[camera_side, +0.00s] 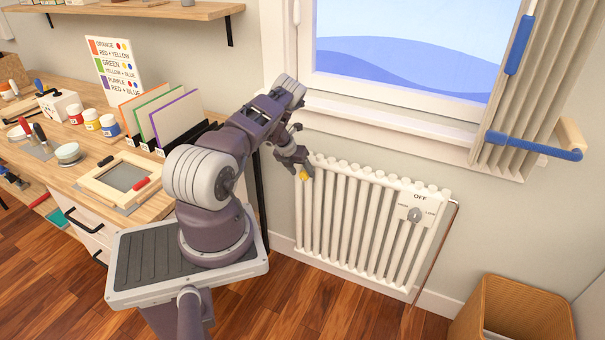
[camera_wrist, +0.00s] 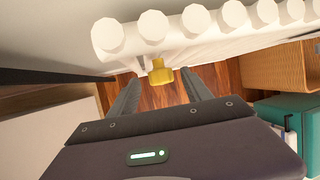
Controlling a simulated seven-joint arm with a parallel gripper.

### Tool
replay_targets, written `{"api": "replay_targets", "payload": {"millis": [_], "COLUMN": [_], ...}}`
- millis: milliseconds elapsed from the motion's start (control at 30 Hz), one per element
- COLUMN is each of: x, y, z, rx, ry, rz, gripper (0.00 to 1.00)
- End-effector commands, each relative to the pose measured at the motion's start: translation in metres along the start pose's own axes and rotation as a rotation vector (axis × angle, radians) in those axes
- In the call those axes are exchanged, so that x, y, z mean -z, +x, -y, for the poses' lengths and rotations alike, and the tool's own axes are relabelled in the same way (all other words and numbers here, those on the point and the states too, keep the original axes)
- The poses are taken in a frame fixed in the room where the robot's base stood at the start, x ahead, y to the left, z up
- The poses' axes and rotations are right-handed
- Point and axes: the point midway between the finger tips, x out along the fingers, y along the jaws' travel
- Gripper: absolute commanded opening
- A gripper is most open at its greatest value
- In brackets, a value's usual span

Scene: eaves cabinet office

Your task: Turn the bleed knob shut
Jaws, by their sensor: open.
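The bleed knob is a small yellow knob (camera_side: 303,176) at the upper left end of the white radiator (camera_side: 355,215). In the wrist view the yellow knob (camera_wrist: 161,75) sticks out below the radiator's row of rounded column ends (camera_wrist: 153,27). My gripper (camera_side: 303,168) is at the knob, at that end of the radiator. In the wrist view its two grey fingers (camera_wrist: 160,88) are apart, one to each side of the knob. The knob appears between or just beyond the fingertips; I cannot tell whether either finger touches it. Nothing is held.
A dial marked OFF (camera_side: 414,214) sits at the radiator's right end. The window sill (camera_side: 390,122) runs above the radiator. A workbench (camera_side: 75,175) with paints, folders and a frame stands at left. A wicker bin (camera_side: 512,310) stands at lower right. The wooden floor between is clear.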

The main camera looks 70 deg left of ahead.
Motion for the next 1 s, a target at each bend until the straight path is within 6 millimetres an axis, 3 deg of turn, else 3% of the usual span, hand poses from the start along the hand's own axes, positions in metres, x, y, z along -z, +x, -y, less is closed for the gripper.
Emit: {"api": "replay_targets", "payload": {"millis": [133,367,667,1000], "x": [0.0002,-0.0001,-0.0001,-0.0001], "y": [0.0134,0.0141,0.0139,0.0137], "z": [0.0008,0.0012,0.0013,0.0034], "rx": [0.001,0.002,0.002,-0.049], "ry": [0.001,0.001,0.002,0.025], "rz": [0.0,0.0,-0.001,-0.001], "gripper": [0.57,0.57,0.0,0.0]}}
